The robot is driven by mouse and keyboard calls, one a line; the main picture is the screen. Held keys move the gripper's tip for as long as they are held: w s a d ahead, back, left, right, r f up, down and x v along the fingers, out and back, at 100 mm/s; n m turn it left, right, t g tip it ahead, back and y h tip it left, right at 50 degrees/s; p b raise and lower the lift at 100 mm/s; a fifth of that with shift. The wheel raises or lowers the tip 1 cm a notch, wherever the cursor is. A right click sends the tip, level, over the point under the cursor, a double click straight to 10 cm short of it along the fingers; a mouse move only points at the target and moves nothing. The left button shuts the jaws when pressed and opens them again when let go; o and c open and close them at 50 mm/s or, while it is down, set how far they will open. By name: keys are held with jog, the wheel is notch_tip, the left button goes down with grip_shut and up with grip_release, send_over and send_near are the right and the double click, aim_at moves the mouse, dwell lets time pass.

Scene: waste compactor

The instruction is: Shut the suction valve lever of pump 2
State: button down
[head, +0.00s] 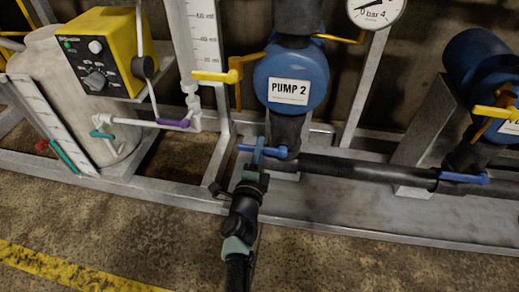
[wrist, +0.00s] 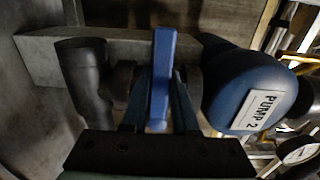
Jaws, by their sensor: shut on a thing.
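The PUMP 2 unit (head: 291,75) is a round blue casing with a white label, upper middle in the head view; it also shows at the right in the wrist view (wrist: 245,85). Below it is a blue valve lever (head: 275,152), lying about level across the picture, to the left of the black pipe. My gripper (head: 258,153) is shut on this lever, one finger to each side. In the wrist view the lever (wrist: 162,75) stands upright in the picture between the two fingers. The fingers hide part of the lever in the head view.
A black pipe (head: 350,171) runs right to another blue lever (head: 465,178). Yellow levers (head: 213,76) sit higher up. A dosing tank (head: 60,75) with a yellow control box (head: 105,50) stands left. The grey frame rail (head: 370,238) edges the open floor.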

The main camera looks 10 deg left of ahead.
jog(key=shift+a+r, duration=0.15)
jog(key=c, duration=0.8)
grip_release()
jog(key=shift+o, duration=0.6)
jog(key=s+p, duration=0.7)
jog(key=s, duration=0.6)
